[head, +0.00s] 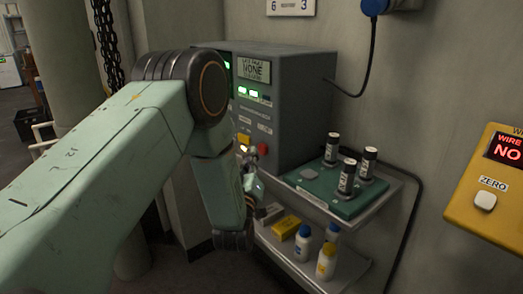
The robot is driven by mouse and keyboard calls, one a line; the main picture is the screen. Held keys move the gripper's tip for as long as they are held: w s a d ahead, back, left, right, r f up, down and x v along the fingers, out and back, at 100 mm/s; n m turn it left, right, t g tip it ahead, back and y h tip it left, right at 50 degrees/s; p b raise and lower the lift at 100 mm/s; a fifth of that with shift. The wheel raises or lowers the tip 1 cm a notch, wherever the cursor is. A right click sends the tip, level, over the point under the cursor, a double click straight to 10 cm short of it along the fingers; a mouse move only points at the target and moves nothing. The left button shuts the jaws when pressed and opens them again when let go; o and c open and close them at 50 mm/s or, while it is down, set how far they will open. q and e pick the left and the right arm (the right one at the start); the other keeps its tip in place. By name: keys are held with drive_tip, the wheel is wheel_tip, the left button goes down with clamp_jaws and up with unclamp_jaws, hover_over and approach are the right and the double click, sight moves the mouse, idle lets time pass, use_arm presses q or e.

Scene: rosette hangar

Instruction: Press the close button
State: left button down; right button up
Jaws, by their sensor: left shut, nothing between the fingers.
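A grey control box (295,105) stands on a wall shelf, with a small display reading "NONE" (254,70) at the top of its face. Below the display are two lit green indicators (247,92) and several small labels too small to read. Lower on the face are a yellow button (244,139) and a red round button (263,149). I cannot read which one is the close button. My left gripper (251,179) is shut and empty, just below these buttons. My left arm hides the box's left edge. My right gripper is out of view.
A green tray (328,197) with several dark canisters sits right of the gripper, on the upper shelf. The lower shelf (318,279) holds several bottles and a yellow box (286,227). A yellow panel (492,190) with a "ZERO" button (485,201) is on the right wall.

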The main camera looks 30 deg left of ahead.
use_arm(q)
drive_tip(key=shift+w, duration=0.1)
drive_tip(key=shift+w+d, duration=0.1)
drive_tip(key=shift+w, duration=0.25)
drive_tip(key=shift+w+d+b, duration=0.15)
drive_tip(key=shift+w+b, duration=0.25)
drive_tip(key=shift+b, duration=0.05)
idle(0.8)
idle(0.4)
drive_tip(key=shift+s+a+p, duration=0.3)
drive_tip(key=shift+s+p, duration=0.05)
drive_tip(key=shift+s, duration=0.5)
drive_tip(key=shift+s+a+p, duration=0.3)
drive_tip(key=shift+s+p, duration=0.05)
drive_tip(key=shift+s, duration=0.4)
drive_tip(key=shift+s+a+p, duration=0.3)
drive_tip(key=shift+s+a, duration=0.05)
drive_tip(key=shift+s, duration=0.45)
drive_tip(key=shift+s+a+p, duration=0.3)
drive_tip(key=shift+s+p, duration=0.05)
drive_tip(key=shift+s, duration=0.4)
